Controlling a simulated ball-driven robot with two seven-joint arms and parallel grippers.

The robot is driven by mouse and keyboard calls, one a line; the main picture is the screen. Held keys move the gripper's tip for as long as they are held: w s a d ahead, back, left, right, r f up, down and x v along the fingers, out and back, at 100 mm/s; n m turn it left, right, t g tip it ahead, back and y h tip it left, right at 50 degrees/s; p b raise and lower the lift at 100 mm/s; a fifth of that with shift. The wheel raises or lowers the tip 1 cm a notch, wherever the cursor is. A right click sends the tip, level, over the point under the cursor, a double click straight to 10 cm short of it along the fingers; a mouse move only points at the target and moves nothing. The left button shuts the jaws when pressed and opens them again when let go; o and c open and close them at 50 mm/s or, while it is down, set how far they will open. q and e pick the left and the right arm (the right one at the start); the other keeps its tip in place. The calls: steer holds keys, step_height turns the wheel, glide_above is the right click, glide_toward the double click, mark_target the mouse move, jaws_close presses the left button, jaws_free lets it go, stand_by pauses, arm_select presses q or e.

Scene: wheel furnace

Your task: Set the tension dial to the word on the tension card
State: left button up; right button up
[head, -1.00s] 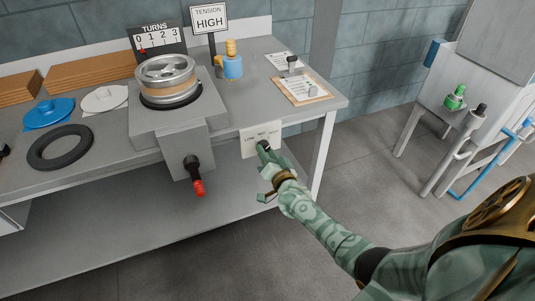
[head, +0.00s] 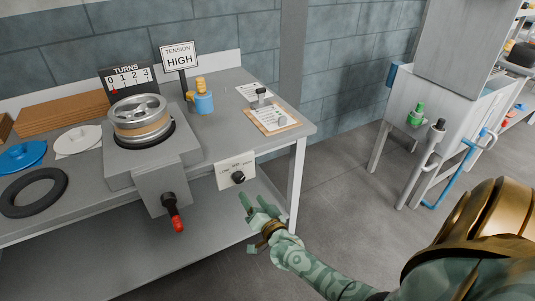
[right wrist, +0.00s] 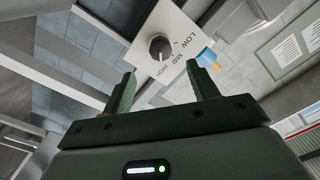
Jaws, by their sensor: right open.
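The tension dial is a black knob (head: 238,177) on a white plate (head: 229,166) at the front edge of the bench. The right wrist view shows the knob (right wrist: 161,47) close up, with LOW, MID and HIGH printed on the plate (right wrist: 150,24). I cannot clearly tell which word the knob points to. The tension card (head: 179,56) stands at the back of the bench and reads HIGH. My right gripper (head: 252,208) is open and empty, below and in front of the dial, apart from it. Its fingertips (right wrist: 160,76) point toward the knob. My left gripper is out of view.
A round metal wheel (head: 139,114) sits on a grey block with a red-handled crank (head: 174,215) left of the dial. A blue bottle (head: 204,101) and clipboard (head: 273,121) are on the bench.

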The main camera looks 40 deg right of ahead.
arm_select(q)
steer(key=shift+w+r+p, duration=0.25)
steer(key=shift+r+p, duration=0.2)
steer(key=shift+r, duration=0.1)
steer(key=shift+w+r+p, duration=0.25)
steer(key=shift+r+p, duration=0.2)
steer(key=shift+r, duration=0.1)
arm_select(e)
steer(key=v, duration=0.8)
steer(key=shift+s, duration=0.25)
